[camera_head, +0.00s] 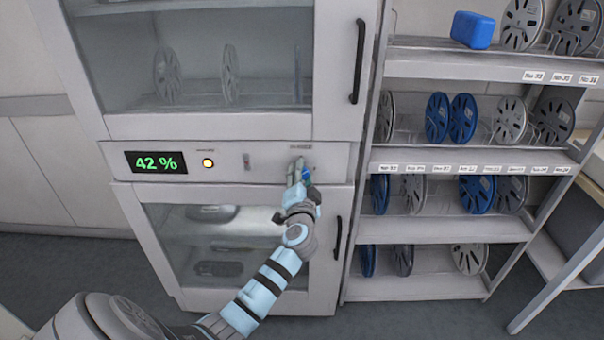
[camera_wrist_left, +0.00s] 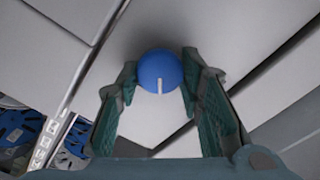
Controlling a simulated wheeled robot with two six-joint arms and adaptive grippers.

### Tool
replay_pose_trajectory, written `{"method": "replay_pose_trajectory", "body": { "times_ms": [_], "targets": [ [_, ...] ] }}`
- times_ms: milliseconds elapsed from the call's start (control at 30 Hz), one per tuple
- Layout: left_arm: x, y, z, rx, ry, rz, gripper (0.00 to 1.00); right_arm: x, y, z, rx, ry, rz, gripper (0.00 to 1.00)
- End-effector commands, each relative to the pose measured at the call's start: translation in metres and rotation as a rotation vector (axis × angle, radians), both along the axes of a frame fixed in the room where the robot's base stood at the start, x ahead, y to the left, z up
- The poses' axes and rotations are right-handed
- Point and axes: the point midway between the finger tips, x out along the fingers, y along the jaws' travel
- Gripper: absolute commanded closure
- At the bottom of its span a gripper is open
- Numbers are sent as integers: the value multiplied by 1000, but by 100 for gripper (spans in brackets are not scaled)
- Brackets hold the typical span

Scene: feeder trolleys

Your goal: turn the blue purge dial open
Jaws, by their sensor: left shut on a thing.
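The blue purge dial (camera_wrist_left: 160,69) is a round knob with a white line on its face, on the pale panel of the dry cabinet. In the wrist view the line runs from near the knob's middle toward the bottom of the picture. My left gripper (camera_wrist_left: 158,88) has its green-padded fingers on both sides of the dial and is shut on it. In the head view my left gripper (camera_head: 298,172) is at the panel's right part and mostly covers the dial (camera_head: 306,174). My right gripper is out of view.
The cabinet panel (camera_head: 225,162) carries a green 42 % display (camera_head: 157,162), a lit yellow button (camera_head: 208,162) and a small switch (camera_head: 247,161). Glass doors with dark handles (camera_head: 358,62) lie above and below. A shelf rack (camera_head: 470,67) with reels stands on the right.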

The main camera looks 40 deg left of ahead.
Motion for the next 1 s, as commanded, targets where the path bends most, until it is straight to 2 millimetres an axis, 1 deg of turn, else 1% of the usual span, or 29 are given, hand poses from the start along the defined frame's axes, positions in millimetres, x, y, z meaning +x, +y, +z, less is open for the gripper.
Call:
{"method": "replay_pose_trajectory", "body": {
  "times_ms": [300, 600, 800, 1000],
  "targets": [
    [0, -1, -1, 234, 182, -1, 94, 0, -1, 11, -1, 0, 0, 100],
    [0, -1, -2, 423, 326, -1, 94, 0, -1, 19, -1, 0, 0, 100],
    [0, -1, -3, 505, 387, -2, 94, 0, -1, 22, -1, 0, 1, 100],
    [0, -1, -4, 544, 416, -2, 94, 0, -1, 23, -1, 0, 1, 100]
  ]
}}
